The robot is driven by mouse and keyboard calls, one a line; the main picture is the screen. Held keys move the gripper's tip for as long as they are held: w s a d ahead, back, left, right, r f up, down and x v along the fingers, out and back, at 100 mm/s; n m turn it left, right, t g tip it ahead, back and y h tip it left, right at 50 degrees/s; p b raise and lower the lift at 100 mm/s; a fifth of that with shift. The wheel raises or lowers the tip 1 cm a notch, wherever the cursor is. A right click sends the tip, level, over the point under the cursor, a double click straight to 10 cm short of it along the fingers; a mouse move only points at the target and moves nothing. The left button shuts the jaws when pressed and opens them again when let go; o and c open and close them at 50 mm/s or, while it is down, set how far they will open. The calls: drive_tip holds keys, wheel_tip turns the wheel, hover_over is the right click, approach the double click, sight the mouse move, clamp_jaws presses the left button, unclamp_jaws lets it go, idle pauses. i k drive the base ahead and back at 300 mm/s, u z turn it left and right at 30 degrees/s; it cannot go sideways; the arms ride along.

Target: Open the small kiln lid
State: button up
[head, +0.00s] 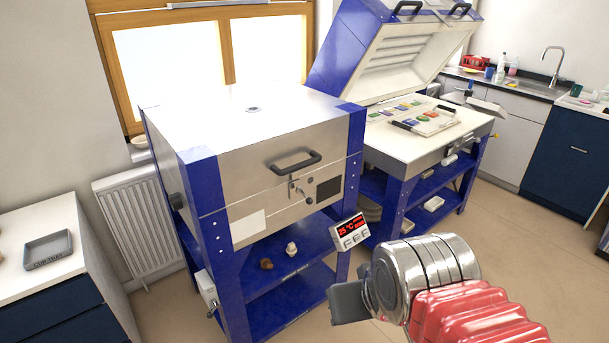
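The near kiln, apparently the small one, is a steel box on a blue stand with its lid (290,150) down. A black bar handle (294,163) is on the lid's front face. A metal latch (300,190) sits just below the handle, beside a dark panel; I cannot tell if it is fastened. My gripper (346,303) is at the lower middle, in front of and below the kiln, apart from the handle. Its grey finger part shows from the side, so its opening is hidden. Nothing is seen in it.
A second kiln (372,160) at the right has its lid (405,55) raised and coloured pieces inside. A display (350,232) reading 25 °C projects near the stand's right leg. A radiator (140,222) and a counter (45,220) stand left. Floor is clear at right.

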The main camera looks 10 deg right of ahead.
sight(223, 146)
drive_tip(key=z, duration=0.05)
drive_tip(key=k, duration=0.2)
drive_tip(key=u, duration=0.7)
drive_tip(key=i, duration=0.65)
drive_tip(key=u, duration=0.15)
